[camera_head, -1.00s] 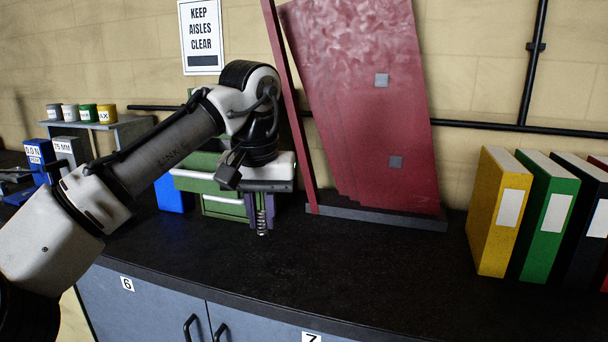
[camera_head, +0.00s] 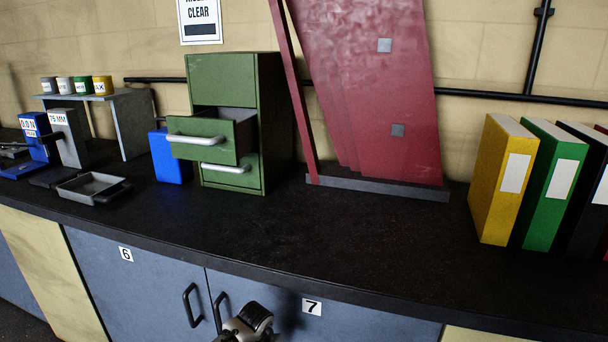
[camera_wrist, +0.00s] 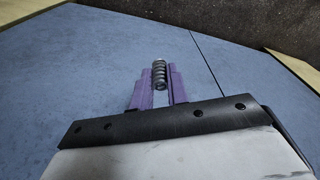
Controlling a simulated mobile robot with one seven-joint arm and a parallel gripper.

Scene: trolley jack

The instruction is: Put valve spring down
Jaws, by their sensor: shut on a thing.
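The valve spring (camera_wrist: 160,75) is a small grey metal coil. In the wrist view it stands between the purple fingers of my gripper (camera_wrist: 158,88), which are shut on it. Blue cabinet fronts (camera_wrist: 85,65) fill the view behind it. In the head view only a part of my arm shows at the bottom edge, in front of the cabinet doors and below the worktop edge. The fingers and the spring are not visible there.
The black worktop (camera_head: 330,245) is clear in the middle and front. A green drawer cabinet (camera_head: 225,75) has its upper drawer (camera_head: 205,138) pulled out. A small grey tray (camera_head: 88,187) lies at left. Red panels (camera_head: 365,80) lean behind. Binders (camera_head: 500,180) stand at right.

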